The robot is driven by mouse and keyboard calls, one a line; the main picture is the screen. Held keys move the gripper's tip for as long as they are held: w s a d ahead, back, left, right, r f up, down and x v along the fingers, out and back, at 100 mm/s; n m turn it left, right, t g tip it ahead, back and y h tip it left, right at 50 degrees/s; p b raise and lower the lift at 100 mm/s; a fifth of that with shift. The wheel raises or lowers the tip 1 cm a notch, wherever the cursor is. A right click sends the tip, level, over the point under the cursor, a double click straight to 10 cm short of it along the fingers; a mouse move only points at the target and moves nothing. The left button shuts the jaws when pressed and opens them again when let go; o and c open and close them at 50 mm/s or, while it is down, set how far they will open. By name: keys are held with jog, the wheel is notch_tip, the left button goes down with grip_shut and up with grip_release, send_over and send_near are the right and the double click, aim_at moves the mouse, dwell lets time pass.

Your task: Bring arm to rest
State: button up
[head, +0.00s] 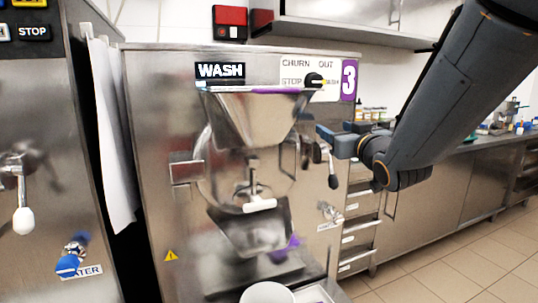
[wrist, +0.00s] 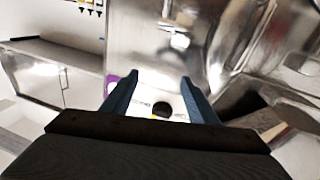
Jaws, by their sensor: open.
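My gripper (head: 328,141) is at the end of my dark arm, which comes in from the upper right in the head view. It points left toward the front right of the steel batch freezer (head: 150,130) marked with a purple 3. In the wrist view my gripper (wrist: 158,95) shows two blue fingers spread apart with nothing between them. Beyond the fingers are the freezer's pale control label and black knob (wrist: 178,112). I cannot tell from the pictures whether a finger touches the machine.
A black-knobbed lever (head: 333,181) hangs just below my gripper. A steel hopper (head: 258,115) is on the machine's front, with a white container (head: 267,293) below. A steel counter (head: 470,150) runs along the right. The tiled floor (head: 440,265) there is clear.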

jog(key=s+f+m+g+h, duration=0.1)
jog(key=s+f+g, duration=0.2)
jog(key=f, duration=0.3)
jog(key=s+f+g+h+p, duration=0.1)
jog(key=s+f+g, duration=0.1)
jog(key=f, duration=0.4)
jog(key=s+f+m+g+h, duration=0.1)
jog(key=s+f+g, duration=0.2)
jog(key=f, duration=0.3)
jog(key=s+a+f+g, duration=0.1)
jog(key=s+f+g, duration=0.2)
jog(key=s, duration=0.4)
jog(key=s+a+f+g+p, duration=0.1)
jog(key=s+f+g, duration=0.3)
jog(key=s, duration=0.4)
jog(key=s+a+f+g, duration=0.1)
jog(key=s+f+g, duration=0.2)
jog(key=s, duration=0.4)
jog(key=shift+s+a+f+m, duration=0.15)
jog(key=shift+a+f+m, duration=0.15)
jog(key=shift+f, duration=0.1)
